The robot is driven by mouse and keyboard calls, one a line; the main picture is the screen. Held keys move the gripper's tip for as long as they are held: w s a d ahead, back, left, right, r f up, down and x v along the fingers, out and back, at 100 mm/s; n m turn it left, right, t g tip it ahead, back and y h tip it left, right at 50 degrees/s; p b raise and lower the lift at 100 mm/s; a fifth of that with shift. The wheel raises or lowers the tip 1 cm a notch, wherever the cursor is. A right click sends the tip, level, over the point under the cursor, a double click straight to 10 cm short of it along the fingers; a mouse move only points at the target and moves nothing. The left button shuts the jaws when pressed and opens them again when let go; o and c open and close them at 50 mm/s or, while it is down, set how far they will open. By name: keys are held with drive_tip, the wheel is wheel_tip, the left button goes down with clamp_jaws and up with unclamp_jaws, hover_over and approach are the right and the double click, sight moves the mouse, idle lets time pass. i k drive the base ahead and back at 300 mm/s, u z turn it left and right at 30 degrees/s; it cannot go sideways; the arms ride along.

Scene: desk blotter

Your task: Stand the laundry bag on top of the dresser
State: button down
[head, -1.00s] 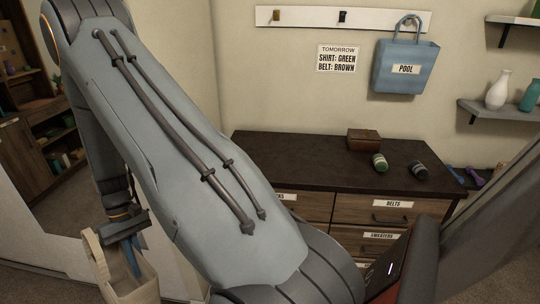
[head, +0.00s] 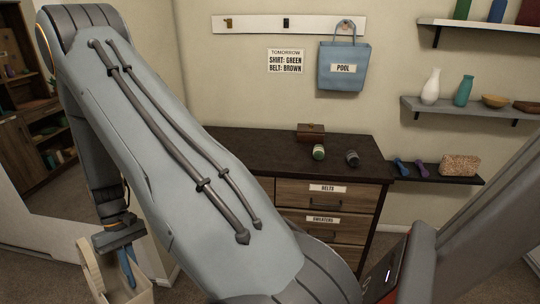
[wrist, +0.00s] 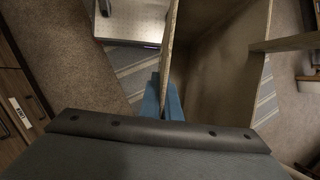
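The beige open-topped laundry bag (head: 138,292) hangs at the lower left of the head view, cut off by the bottom edge. Its open inside and wall (wrist: 215,75) fill the middle of the wrist view. My gripper (head: 128,270) has its blue fingers shut on the bag's rim, one on each side of the wall. The dresser (head: 250,142) stands against the wall in the middle, with a dark top and labelled drawers. My arm hides its left part. The bag is apart from the dresser, to its left and nearer me.
A brown box (head: 311,132), a green-banded roll (head: 318,152) and a dark roll (head: 352,158) lie toward the right of the dresser top. The blue POOL bag (head: 342,70) hangs above. Shelves (head: 470,107) are to the right. Visible top left of the box is clear.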

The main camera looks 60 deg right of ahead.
sight(258, 155)
drive_tip(key=u, duration=0.25)
drive_tip(key=k, duration=0.3)
drive_tip(key=z, duration=1.95)
